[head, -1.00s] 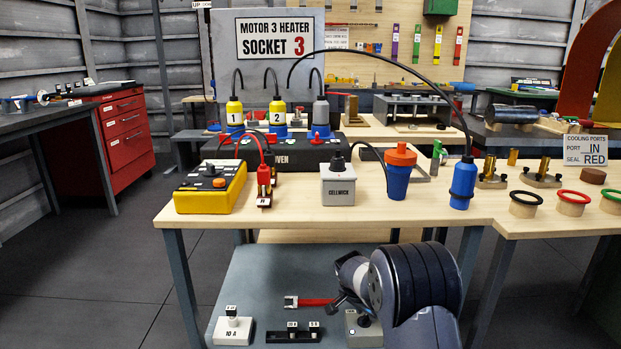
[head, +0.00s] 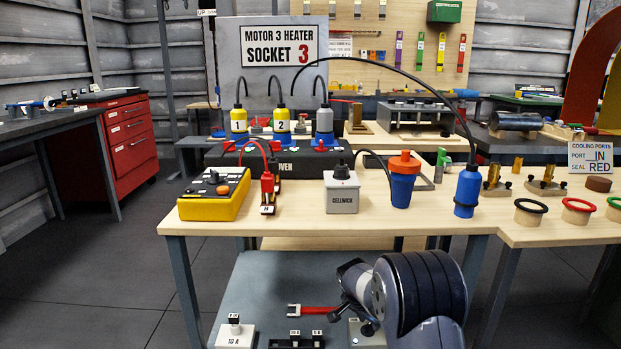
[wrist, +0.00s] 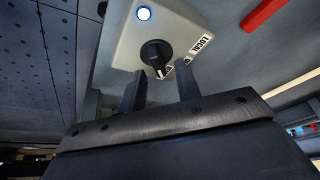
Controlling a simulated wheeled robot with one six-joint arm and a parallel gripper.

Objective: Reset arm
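My gripper (wrist: 161,82) is open in the wrist view, its two dark fingers apart with nothing between them. I cannot tell whether the fingers touch the box. In the head view my arm reaches down in front of the table to the low grey shelf (head: 255,300). There the grey box (head: 365,333) is partly hidden by my arm, and the fingertips are hard to make out.
A wooden table (head: 290,222) stands above the shelf, holding a yellow control box (head: 214,195), a grey CELLWICK box (head: 342,190) and a blue plug (head: 467,190). A red-handled tool (head: 318,310) and a white 10 A block (head: 235,335) lie on the shelf. Floor at left is clear.

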